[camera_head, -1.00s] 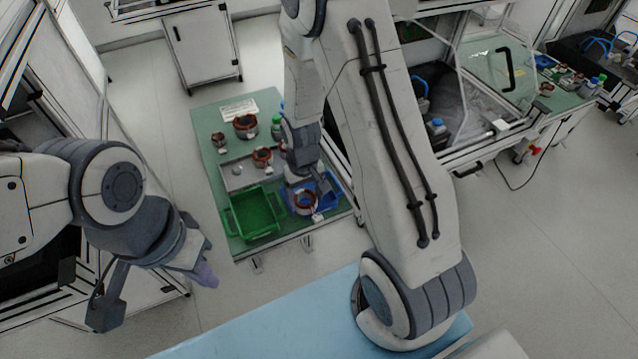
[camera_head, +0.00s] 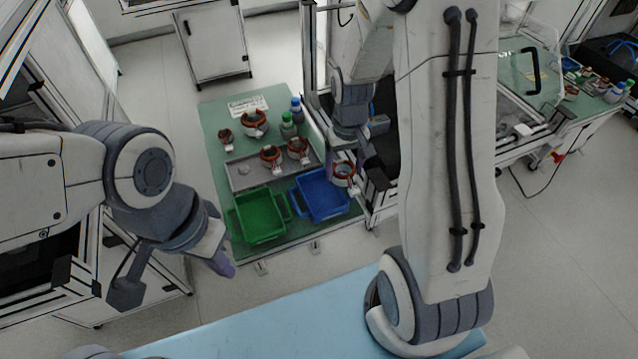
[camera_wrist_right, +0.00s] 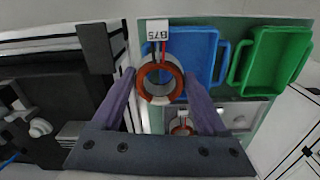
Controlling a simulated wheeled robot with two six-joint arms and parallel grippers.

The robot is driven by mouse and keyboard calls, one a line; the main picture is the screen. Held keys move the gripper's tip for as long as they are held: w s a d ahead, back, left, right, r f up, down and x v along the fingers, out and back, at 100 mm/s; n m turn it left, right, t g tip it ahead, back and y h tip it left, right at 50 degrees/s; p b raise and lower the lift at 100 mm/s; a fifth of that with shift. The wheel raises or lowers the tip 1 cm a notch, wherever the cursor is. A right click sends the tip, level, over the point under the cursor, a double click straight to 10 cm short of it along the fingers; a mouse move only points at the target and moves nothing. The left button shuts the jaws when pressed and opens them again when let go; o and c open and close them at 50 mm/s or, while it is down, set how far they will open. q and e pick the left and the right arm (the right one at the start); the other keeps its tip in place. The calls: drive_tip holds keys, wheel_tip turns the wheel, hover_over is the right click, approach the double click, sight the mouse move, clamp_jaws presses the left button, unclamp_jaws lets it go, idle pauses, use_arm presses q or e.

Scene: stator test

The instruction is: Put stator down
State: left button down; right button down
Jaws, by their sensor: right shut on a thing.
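My right gripper (camera_wrist_right: 160,76) is shut on a stator, a pale ring with orange-brown windings and a white tag reading B75. The stator (camera_wrist_right: 161,98) sits between the purple fingers in the right wrist view. In the head view, the held stator (camera_head: 343,172) is at the right edge of the blue bin (camera_head: 313,183); its height above the table cannot be told. My left gripper (camera_head: 222,264) hangs in front of the table, apart from everything; its finger gap is unclear.
The green table (camera_head: 212,115) bears a green bin (camera_head: 258,212), a grey tray (camera_head: 242,179) with two stators (camera_head: 271,156), two more stators (camera_head: 254,121) behind, and bottles (camera_head: 287,125). A framed machine stands close beside the table's right edge.

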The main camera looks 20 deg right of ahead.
drive_tip(key=w+a+f, duration=0.2)
drive_tip(key=a, duration=0.1)
drive_tip(key=w+a+f+p, duration=0.1)
drive_tip(key=a, duration=0.1)
drive_tip(key=shift+w+f, duration=0.3)
drive_tip(key=shift+f, duration=0.05)
wheel_tip(320, 180, down, 3)
drive_tip(key=shift+f+p, duration=0.1)
drive_tip(key=shift+p, duration=0.5)
drive_tip(key=shift+f, duration=0.3)
drive_tip(key=shift+f, duration=0.2)
drive_tip(key=shift+c, duration=0.9)
unclamp_jaws()
